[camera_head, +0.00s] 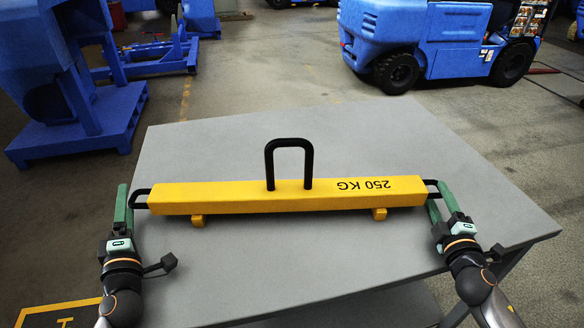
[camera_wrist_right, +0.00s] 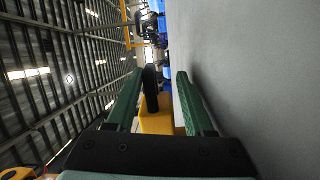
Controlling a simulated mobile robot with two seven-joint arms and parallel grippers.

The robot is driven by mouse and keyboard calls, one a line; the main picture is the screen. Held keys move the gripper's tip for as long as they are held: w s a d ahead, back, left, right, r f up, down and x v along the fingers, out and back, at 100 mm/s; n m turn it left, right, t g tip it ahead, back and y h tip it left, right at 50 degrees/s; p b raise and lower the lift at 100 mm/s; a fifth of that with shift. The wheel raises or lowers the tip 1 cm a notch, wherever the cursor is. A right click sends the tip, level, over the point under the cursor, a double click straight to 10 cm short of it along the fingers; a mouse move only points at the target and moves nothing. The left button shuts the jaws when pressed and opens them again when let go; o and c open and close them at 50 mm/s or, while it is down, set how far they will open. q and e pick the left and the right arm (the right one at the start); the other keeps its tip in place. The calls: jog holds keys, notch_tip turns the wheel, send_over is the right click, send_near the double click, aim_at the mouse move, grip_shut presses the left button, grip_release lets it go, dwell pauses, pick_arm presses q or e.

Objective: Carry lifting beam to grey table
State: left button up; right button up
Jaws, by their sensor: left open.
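The lifting beam (camera_head: 290,196) is a long yellow bar marked 250 KG, with a black upright loop in its middle and a black handle at each end. It lies across the grey table (camera_head: 330,270), its small yellow feet appearing to rest on the top. My left gripper (camera_head: 125,205) is open at the left end handle (camera_head: 141,199). My right gripper (camera_head: 440,204) is at the right end handle (camera_head: 438,186). In the right wrist view, its green fingers stand apart with the black handle (camera_wrist_right: 151,88) between them, nearer the left finger, with a gap on the other side.
The table top is clear around the beam. Blue machinery on a blue pallet (camera_head: 80,122) stands on the floor at the left. A blue forklift (camera_head: 440,40) stands behind the table. Open concrete floor lies between them.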

pick_arm(q)
jog(key=shift+r, duration=0.2)
pick_arm(e)
jog(key=s, duration=1)
jog(key=shift+s+a+r, duration=0.1)
jog(key=shift+s, duration=0.05)
